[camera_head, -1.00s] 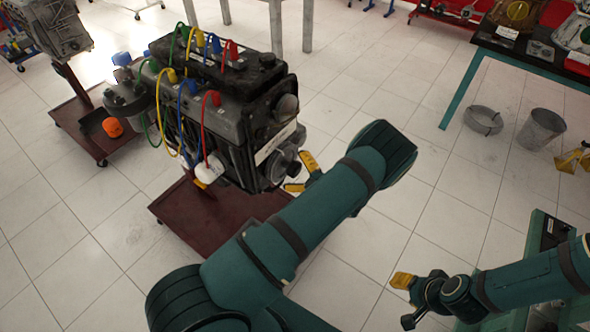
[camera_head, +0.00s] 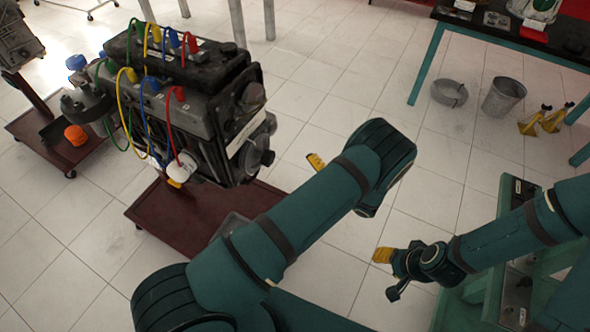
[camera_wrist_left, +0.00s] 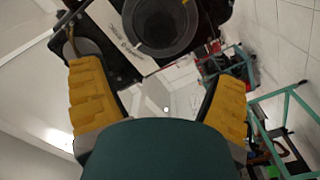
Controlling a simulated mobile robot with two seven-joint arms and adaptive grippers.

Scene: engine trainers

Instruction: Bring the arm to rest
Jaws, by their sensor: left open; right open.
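My left arm crosses the middle of the head view, and its forearm hides most of my left gripper (camera_head: 316,162); one yellow fingertip shows, apart from the engine. In the left wrist view the left gripper (camera_wrist_left: 160,105) is open, with two yellow fingers spread wide and nothing between them. A round grey engine part (camera_wrist_left: 165,22) shows beyond the fingers. My right gripper (camera_head: 388,272) is at the lower right of the head view, open and empty, one yellow fingertip showing clearly.
The dark engine (camera_head: 190,95) with coloured leads sits on a red-brown wheeled stand (camera_head: 165,225) at left. A green frame (camera_head: 470,300) stands close by my right arm. Open tiles lie between.

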